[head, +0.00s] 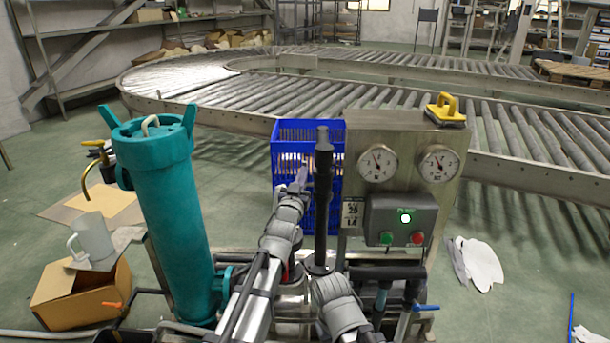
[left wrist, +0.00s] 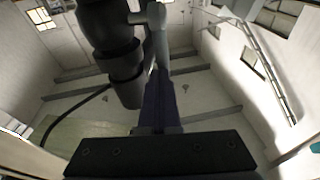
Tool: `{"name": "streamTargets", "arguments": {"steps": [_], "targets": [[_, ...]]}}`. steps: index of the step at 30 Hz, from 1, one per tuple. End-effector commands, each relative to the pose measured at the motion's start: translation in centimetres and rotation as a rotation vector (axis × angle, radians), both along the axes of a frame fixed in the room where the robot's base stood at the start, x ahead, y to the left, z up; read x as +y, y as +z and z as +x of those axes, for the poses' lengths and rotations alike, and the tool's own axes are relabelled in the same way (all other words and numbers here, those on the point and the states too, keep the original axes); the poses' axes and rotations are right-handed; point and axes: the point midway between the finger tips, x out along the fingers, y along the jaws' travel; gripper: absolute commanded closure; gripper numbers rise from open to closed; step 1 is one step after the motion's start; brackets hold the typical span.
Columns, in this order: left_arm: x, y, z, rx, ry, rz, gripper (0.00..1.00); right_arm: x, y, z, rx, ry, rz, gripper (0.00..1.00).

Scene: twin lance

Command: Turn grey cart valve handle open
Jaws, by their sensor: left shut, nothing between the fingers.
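The cart carries a steel gauge panel (head: 400,133), a teal filter cylinder (head: 172,220) and an upright black pipe (head: 322,200). My left gripper (head: 302,172) is shut and empty, pointing up just left of the black pipe's upper part. In the left wrist view its closed fingers (left wrist: 159,85) lie beside a black column (left wrist: 110,45) and just below a grey lever-like piece (left wrist: 155,30) at its top. I cannot tell whether they touch it, or whether it is the valve handle. A blue valve handle (head: 425,307) sits low at the right. My right gripper is not visible.
A blue crate (head: 283,150) stands behind the pipe. A roller conveyor (head: 260,92) curves behind the cart. A cardboard box (head: 80,290) and a grey mug (head: 93,237) are at the left. Open floor with white sheets (head: 480,263) lies at the right.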

Motion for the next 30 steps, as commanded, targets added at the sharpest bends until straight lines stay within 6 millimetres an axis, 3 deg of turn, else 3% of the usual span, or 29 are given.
{"name": "streamTargets", "arguments": {"steps": [8, 24, 30], "targets": [[0.2, 0.1, -2.1, 0.0, -0.001, -0.001, 1.0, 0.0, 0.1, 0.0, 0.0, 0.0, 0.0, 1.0], [2.0, 0.2, -12.6, -0.002, -0.003, -0.001, 1.0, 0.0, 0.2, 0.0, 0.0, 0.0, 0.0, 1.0], [2.2, 0.2, -13.5, -0.001, -0.003, -0.001, 1.0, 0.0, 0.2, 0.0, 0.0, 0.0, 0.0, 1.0]]}}
